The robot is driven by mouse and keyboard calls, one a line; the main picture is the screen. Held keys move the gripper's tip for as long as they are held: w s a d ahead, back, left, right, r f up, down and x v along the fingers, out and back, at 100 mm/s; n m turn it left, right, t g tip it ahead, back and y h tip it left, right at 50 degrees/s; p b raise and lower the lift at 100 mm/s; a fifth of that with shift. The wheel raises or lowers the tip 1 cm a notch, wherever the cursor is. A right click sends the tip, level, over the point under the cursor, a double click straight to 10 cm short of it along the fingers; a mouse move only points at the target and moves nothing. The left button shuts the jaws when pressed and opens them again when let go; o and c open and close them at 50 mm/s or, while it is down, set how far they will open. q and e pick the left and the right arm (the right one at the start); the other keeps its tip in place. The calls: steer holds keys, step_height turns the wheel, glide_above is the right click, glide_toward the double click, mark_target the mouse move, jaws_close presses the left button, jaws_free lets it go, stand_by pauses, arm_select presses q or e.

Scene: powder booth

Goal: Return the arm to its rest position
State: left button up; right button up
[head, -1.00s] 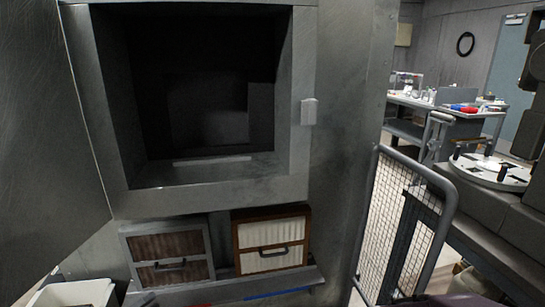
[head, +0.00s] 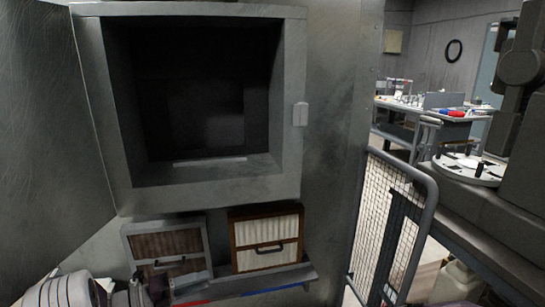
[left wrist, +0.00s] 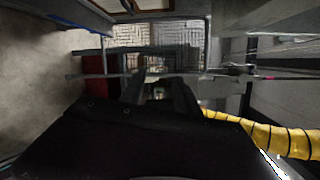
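My left arm comes in at the bottom left of the head view, with a pale, striped forearm. My left gripper (head: 150,291) is small and partly cut off there, below and in front of the brown filter. In the left wrist view two dark fingers (left wrist: 158,92) stand apart with a gap between them, and I see nothing held. My right gripper is in neither view. The open booth cabinet (head: 206,202) is in front of me, its chamber dark and apparently empty.
A brown filter (head: 165,244) and a white pleated filter (head: 268,259) stand on a ledge below the chamber. The cabinet door (head: 50,130) hangs open at left. A mesh gate (head: 378,205) and a bench with a round plate (head: 470,180) are at right.

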arm_select(q)
steer(key=s+d+m+g+y, duration=0.4)
steer(key=s+d+m+g, duration=0.5)
steer(key=s+d+m, duration=0.45)
steer(key=s+a+f+m+y, duration=0.7)
steer(key=s+a+m+y, duration=0.4)
steer(key=m, duration=0.8)
step_height(320, 180, up, 23)
steer(key=w+m+t+p, duration=0.1)
steer(key=m+p, duration=0.4)
steer(key=p, duration=1.8)
steer(key=shift+w+m+t+p, duration=0.3)
steer(key=shift+m+t+p, duration=0.1)
steer(key=shift+t, duration=0.2)
